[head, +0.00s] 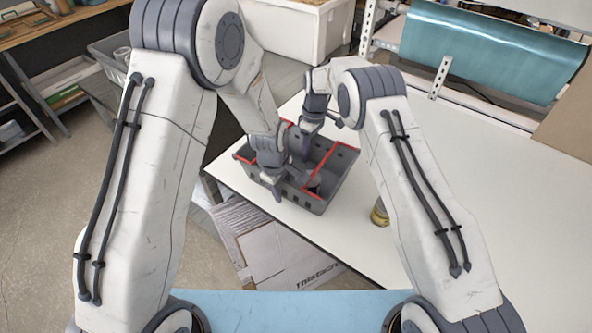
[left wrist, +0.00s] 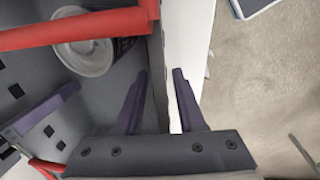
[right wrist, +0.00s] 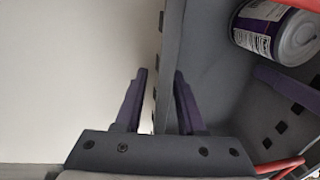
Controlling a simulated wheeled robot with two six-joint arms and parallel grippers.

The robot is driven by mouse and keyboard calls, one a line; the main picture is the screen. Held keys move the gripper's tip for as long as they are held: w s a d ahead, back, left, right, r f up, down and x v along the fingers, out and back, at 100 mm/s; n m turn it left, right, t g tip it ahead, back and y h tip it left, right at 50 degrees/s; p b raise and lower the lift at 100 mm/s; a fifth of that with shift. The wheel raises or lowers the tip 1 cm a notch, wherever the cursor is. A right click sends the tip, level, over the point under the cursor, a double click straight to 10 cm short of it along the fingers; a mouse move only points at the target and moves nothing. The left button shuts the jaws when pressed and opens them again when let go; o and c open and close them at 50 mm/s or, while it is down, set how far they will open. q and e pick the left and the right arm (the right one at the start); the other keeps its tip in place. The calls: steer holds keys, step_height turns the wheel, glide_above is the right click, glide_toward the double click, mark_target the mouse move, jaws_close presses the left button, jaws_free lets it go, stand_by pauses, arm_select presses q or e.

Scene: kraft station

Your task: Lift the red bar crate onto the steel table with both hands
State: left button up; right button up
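The bar crate (head: 306,200) is grey with red bars and stands upright at the left corner of a pale tabletop (head: 470,150). A can with a pale lid lies inside it, seen in the left wrist view (left wrist: 85,55) and the right wrist view (right wrist: 275,30). My left gripper (left wrist: 161,72) is open at the crate's near wall, one finger inside and one outside. My right gripper (right wrist: 160,72) is open at the far wall, also with a finger on each side. Gaps show beside both walls. I cannot tell which surface is the steel table.
A small gold-coloured tin (head: 380,212) stands on the tabletop right of the crate, close to my right arm. Cardboard (head: 285,245) lies below the table's front edge. A white box (head: 295,30) and a teal roll (head: 490,50) are at the back. The tabletop's right side is clear.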

arm_select(q)
jaws_close()
arm_select(e)
jaws_close()
steer(key=shift+r, duration=0.1)
stand_by(1.0)
